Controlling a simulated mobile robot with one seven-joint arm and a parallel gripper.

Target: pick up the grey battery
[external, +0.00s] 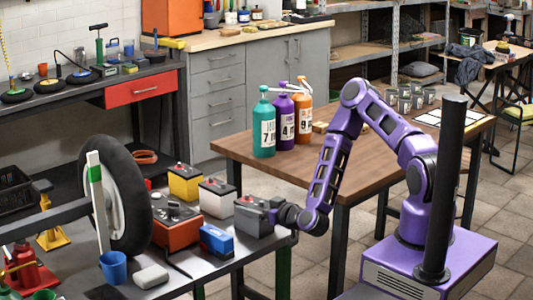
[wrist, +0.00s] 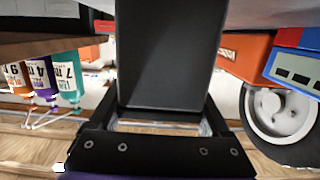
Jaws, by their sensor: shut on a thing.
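The grey battery (external: 252,215) is at the right end of the dark workbench, at its edge. In the wrist view its dark grey face (wrist: 168,55) fills the middle, between the two fingers. My gripper (external: 278,215) reaches it from the right side and is shut on it; the fingers also show in the wrist view (wrist: 163,113). The battery looks upright. I cannot tell whether its underside touches the bench. The side facing my gripper is partly hidden by the gripper.
A white battery (external: 217,198), a yellow battery (external: 185,183), a blue box (external: 216,240) and a red unit (external: 175,226) crowd the bench to the left. A wooden table (external: 340,170) with several bottles (external: 284,120) is behind.

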